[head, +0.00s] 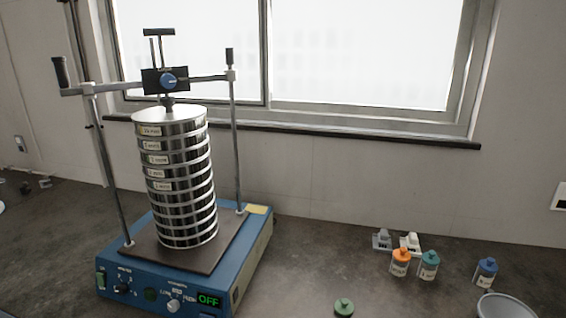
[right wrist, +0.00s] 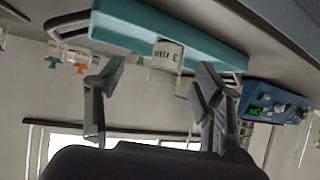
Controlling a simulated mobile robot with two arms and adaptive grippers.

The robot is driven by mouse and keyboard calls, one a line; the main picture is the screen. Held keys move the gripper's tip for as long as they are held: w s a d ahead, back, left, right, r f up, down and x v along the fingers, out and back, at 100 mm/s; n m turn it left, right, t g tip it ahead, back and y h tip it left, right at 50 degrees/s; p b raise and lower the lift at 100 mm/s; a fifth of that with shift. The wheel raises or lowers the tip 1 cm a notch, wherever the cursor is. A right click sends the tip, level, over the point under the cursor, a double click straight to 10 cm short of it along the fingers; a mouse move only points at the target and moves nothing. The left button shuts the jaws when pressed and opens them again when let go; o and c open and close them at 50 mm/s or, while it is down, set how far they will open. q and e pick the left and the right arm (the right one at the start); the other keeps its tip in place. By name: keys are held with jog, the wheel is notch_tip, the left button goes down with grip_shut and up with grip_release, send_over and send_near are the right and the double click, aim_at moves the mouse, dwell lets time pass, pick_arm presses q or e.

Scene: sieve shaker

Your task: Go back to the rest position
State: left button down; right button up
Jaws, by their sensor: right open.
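My right gripper (right wrist: 158,78) shows in the right wrist view, which is upside down. Its two fingers are apart, with nothing held between them. A clear container with a white label (right wrist: 168,56) is seen between the fingertips, beyond them, at a teal tray (right wrist: 205,35) with grey handles. I cannot tell the exact gap to it. My left gripper is in neither view. The sieve shaker (head: 250,238) in the head view is blue, with a tall upright stack of sieves (head: 180,185) on it. Its display reads OFF. It also shows in the right wrist view (right wrist: 285,97).
Bottles with orange (head: 400,262), teal (head: 429,265) and blue (head: 486,271) caps stand at the right of the counter. A green-topped item (head: 344,307) and a round dish (head: 505,306) are at the front edge.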

jog(key=s+d+f+n+g, duration=0.1)
jog(key=s+d+g, duration=0.1)
jog(key=s+g, duration=0.3)
jog(key=s+d+f+n+g, duration=0.1)
jog(key=s+d+g, duration=0.15)
jog(key=s, duration=0.55)
notch_tip(320, 180, down, 24)
jog(key=a+g, duration=0.1)
jog(key=g, duration=0.1)
jog(key=s+d+f+g, duration=0.1)
jog(key=s+d+f, duration=0.2)
jog(key=s+f, duration=1.4)
jog(key=shift+s+f, duration=0.35)
jog(key=shift+s, duration=0.1)
